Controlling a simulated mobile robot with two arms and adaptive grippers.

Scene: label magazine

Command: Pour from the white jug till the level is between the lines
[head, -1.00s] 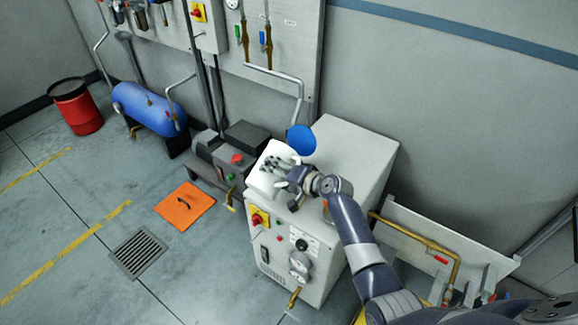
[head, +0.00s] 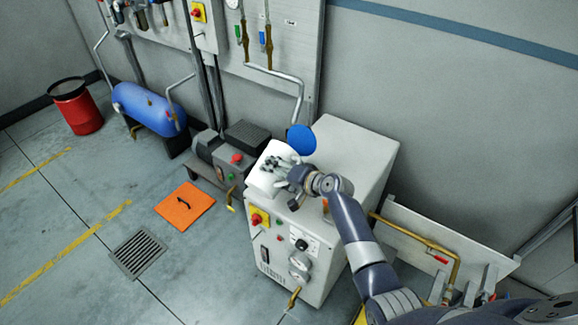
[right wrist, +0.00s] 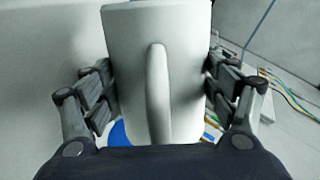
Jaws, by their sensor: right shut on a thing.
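The white jug (head: 262,181) is at the front left of the top of a light grey cabinet. My right gripper (head: 276,166) is shut on it. In the right wrist view the jug (right wrist: 185,70) fills the middle, its handle towards the camera, with the fingers of my right gripper (right wrist: 160,95) against both sides. The jug's mouth and contents are hidden, and I cannot tell how far it is tilted. A blue round lid or disc (head: 301,139) shows just behind the jug. No level lines can be made out. My left gripper is not in view.
The cabinet (head: 350,150) has a red-and-yellow switch and gauges on its front. A grey pump unit (head: 222,155) stands to its left. A pipe (head: 290,78) comes down from the wall panel behind. An orange plate (head: 185,206) and a drain grate (head: 138,252) lie on open floor.

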